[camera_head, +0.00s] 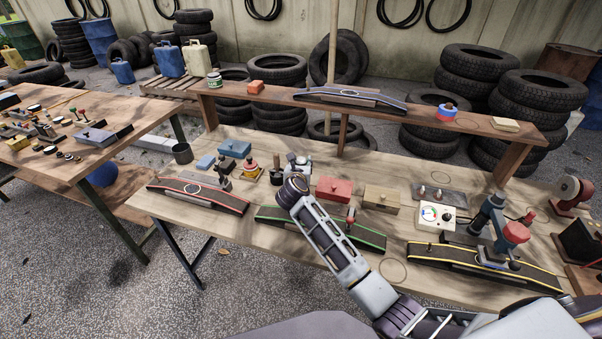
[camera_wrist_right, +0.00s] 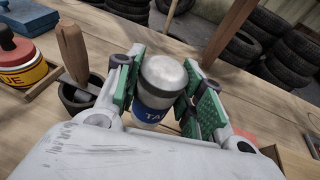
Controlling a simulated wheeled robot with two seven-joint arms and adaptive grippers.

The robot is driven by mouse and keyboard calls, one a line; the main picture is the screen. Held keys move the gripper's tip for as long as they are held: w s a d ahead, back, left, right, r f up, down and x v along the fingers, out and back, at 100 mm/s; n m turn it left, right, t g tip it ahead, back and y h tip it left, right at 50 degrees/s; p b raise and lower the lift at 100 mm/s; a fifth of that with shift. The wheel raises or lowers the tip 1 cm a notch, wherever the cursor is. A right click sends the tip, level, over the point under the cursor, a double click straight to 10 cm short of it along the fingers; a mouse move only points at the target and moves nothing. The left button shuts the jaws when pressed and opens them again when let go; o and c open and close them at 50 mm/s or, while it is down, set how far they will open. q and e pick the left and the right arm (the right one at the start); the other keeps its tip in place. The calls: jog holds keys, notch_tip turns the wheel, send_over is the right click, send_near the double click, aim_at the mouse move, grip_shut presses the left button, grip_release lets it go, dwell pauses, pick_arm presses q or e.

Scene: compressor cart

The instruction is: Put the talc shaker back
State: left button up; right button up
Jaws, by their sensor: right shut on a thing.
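The talc shaker (camera_wrist_right: 160,88) has a rounded silver top and a blue label with white letters starting "TA". It is upright between the green-padded fingers of my right gripper (camera_wrist_right: 165,92), which is shut on it. In the head view my right gripper (camera_head: 298,168) is over the middle of the bench, largely hidden by its own wrist. I cannot tell whether the shaker's base touches the bench. A ring outline (camera_head: 475,122) is on the raised shelf (camera_head: 395,108), and another (camera_head: 393,271) is on the bench front. My left gripper is not in view.
A yellow pot with a red lid (camera_wrist_right: 22,65) and a dark cup with a wooden-handled tool (camera_wrist_right: 75,55) stand left of the gripper. A red box (camera_head: 333,188) and tan box (camera_head: 381,198) are to its right. The shelf holds a red-and-blue roll (camera_head: 446,112).

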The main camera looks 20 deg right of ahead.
notch_tip(320, 180, down, 2)
jog(key=shift+f, duration=0.85)
pick_arm(q)
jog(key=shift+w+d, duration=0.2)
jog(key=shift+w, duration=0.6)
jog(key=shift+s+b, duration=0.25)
jog(key=shift+b, duration=0.05)
pick_arm(e)
jog(key=shift+f, duration=0.15)
jog(key=o, duration=0.8)
jog(key=shift+o, duration=1)
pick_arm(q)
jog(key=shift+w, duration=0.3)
pick_arm(e)
jog(key=shift+o, duration=0.4)
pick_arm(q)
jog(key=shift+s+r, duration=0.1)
